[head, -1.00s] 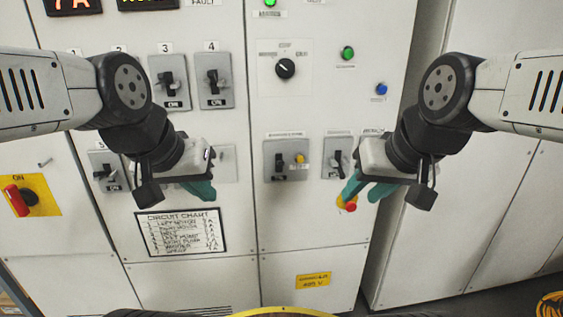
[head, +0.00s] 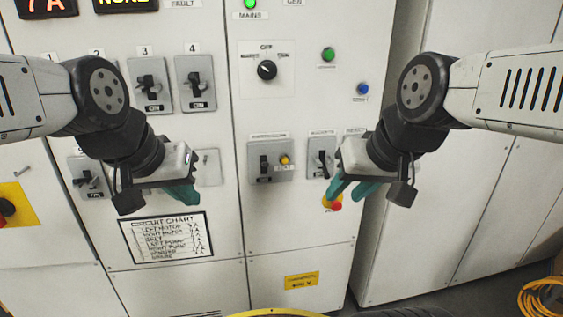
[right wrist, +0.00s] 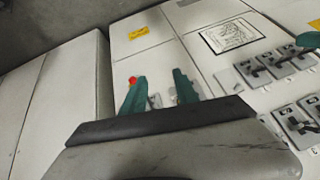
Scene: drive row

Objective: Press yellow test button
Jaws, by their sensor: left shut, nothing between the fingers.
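The small round yellow test button (head: 285,160) sits on a grey plate (head: 262,175) in the middle of the cabinet, to the right of a black toggle. My left gripper (head: 184,194) is shut and empty, left of and below the button, above the circuit chart. My right gripper (head: 352,192) is right of and below the button, in front of a red button on a yellow base (head: 332,204). Its teal fingers stand apart in the right wrist view (right wrist: 158,88), with nothing clearly held between them. I cannot make out the yellow button in that view.
Breaker switches (head: 195,83) fill the panel on the left. Another toggle plate (head: 320,158) is between the yellow button and my right gripper. A black rotary knob (head: 267,70), a green button (head: 328,54) and a blue button (head: 362,89) are above. A yellow cable coil (head: 543,299) lies at lower right.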

